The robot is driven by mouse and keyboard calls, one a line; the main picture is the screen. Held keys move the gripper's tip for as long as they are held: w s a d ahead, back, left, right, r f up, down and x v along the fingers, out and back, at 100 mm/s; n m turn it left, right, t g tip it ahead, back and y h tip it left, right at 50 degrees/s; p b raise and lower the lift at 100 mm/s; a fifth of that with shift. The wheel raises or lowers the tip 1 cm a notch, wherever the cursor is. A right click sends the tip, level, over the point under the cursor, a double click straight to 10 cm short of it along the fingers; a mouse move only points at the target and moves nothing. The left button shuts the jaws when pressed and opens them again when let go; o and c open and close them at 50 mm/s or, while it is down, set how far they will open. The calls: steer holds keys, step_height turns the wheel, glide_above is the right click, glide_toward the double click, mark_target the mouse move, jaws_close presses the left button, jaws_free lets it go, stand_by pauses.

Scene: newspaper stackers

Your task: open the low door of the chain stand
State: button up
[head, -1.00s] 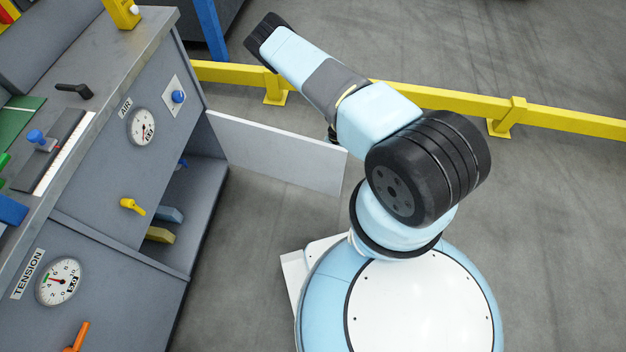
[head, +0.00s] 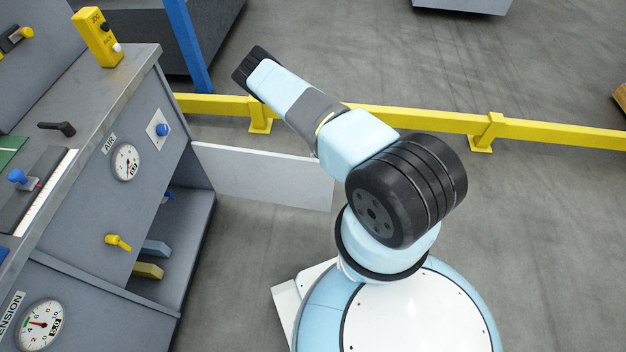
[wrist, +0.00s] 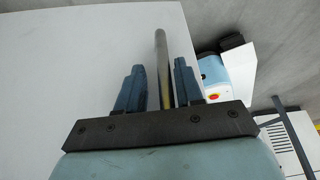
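The low door (head: 262,172) is a pale panel that stands swung well out from the grey chain stand (head: 85,222), leaving the low compartment open. The door's pale face also fills the left of the wrist view (wrist: 60,70). There a thin upright bar handle (wrist: 161,45) rises between the two dark blue fingers of my gripper (wrist: 159,67). The fingers are apart, with a clear gap on the left of the bar and a narrow one on the right. In the head view my gripper is hidden behind the door and my arm.
Inside the compartment lie a blue block (head: 155,248) and an olive block (head: 148,270). A yellow rail (head: 420,120) runs behind the door and arm. A yellow lever (head: 118,242) and gauges are on the stand's front. The floor to the right is clear.

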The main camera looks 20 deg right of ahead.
steer(key=shift+o, duration=0.2)
steer(key=shift+d, duration=0.1)
steer(key=v, duration=1.3)
steer(key=shift+r, duration=0.35)
steer(key=shift+w, duration=0.15)
